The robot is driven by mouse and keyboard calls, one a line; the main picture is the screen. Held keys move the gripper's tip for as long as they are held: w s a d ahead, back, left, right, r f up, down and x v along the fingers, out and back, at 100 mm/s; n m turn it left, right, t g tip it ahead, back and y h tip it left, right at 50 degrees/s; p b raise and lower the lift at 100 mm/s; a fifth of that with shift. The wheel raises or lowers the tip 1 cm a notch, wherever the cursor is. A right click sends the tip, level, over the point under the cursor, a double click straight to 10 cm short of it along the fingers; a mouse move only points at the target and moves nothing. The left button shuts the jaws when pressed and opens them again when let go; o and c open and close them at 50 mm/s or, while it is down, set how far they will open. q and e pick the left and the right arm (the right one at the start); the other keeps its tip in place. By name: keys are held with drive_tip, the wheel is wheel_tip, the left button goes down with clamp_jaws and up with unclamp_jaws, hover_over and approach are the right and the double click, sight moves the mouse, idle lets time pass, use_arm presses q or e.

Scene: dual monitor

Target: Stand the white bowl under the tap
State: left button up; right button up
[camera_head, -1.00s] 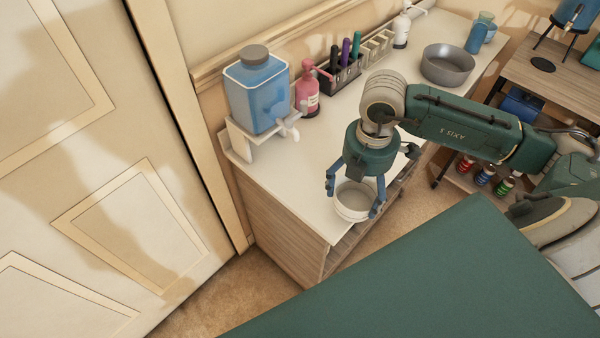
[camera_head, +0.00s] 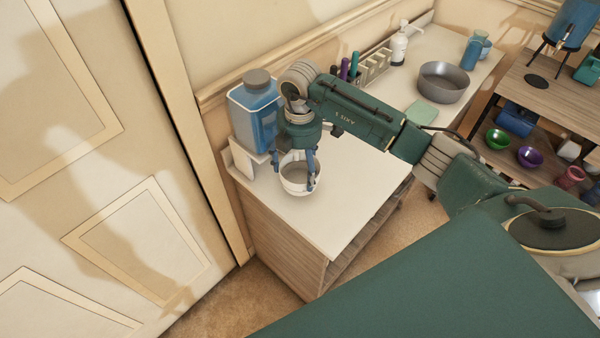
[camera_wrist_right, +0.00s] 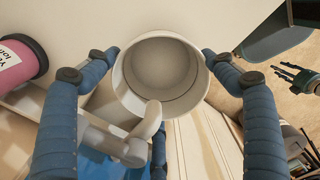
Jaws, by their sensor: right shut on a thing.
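The white bowl (camera_head: 299,188) is upright at the left end of the white counter, in front of the blue dispenser (camera_head: 252,118). It also shows in the right wrist view (camera_wrist_right: 122,98). My right gripper (camera_head: 298,170) is shut on the bowl, its blue fingers on opposite sides. In the right wrist view the white tap (camera_wrist_right: 136,143) crosses the bowl's near rim. The arm hides the tap in the head view. I cannot tell whether the bowl touches the counter. My left gripper (camera_wrist_right: 296,79) appears small at the right wrist view's right edge, fingers apart, seemingly empty.
The counter (camera_head: 345,195) is clear to the right of the bowl. A pink bottle (camera_wrist_right: 20,60) is close by the gripper.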

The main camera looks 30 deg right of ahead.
sight(300, 181)
wheel_tip(300, 181, down, 3)
drive_tip(key=shift+s+p, duration=0.1)
drive_tip(key=shift+p, duration=0.4)
drive_tip(key=shift+f, duration=0.2)
drive_tip(key=shift+f, duration=0.15)
drive_tip(key=o, duration=1.5)
wheel_tip(300, 181, up, 12)
drive_tip(key=b, duration=0.2)
